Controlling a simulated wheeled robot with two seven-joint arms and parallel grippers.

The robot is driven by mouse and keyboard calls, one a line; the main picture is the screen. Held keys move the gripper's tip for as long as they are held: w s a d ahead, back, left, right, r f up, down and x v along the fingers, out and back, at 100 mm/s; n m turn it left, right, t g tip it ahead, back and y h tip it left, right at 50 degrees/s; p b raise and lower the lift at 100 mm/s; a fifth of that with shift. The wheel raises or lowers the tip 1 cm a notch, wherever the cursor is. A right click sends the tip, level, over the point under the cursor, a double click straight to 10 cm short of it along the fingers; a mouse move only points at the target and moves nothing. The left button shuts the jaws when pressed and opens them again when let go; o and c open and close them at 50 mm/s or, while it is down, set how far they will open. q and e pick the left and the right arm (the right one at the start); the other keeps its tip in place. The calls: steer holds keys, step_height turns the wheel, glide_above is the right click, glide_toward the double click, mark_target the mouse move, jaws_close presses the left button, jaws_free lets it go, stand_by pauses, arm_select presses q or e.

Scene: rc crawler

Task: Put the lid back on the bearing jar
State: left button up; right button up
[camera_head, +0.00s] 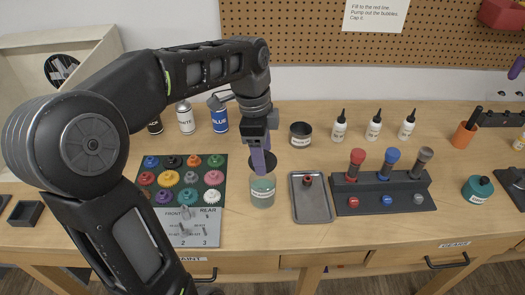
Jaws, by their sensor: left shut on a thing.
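The bearing jar (262,193) is a small greenish, see-through jar with a white label, standing upright on the bench right of the gear mat. The dark round lid (257,168) is just above and behind the jar's mouth. My left gripper (264,158), with purple fingers, points down and is shut on the lid. I cannot tell whether the lid touches the rim. My right gripper is not in view.
A mat of colored gears (148,178) lies left of the jar. A metal tray (312,205) and a dark rack with red, blue and grey-topped tools (385,203) stand to the right. A dark tin (300,138) and several bottles (374,128) stand behind.

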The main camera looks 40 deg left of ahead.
arm_select(q)
step_height(320, 180, down, 4)
steer(key=shift+r+b, duration=0.1)
steer(key=shift+b, duration=1.15)
steer(key=shift+f+b, duration=0.5)
steer(key=shift+f, duration=0.2)
steer(key=shift+f, duration=0.15)
stand_by(1.0)
steer(key=o, duration=1.4)
steer(key=shift+o, duration=0.4)
steer(key=shift+o, duration=1)
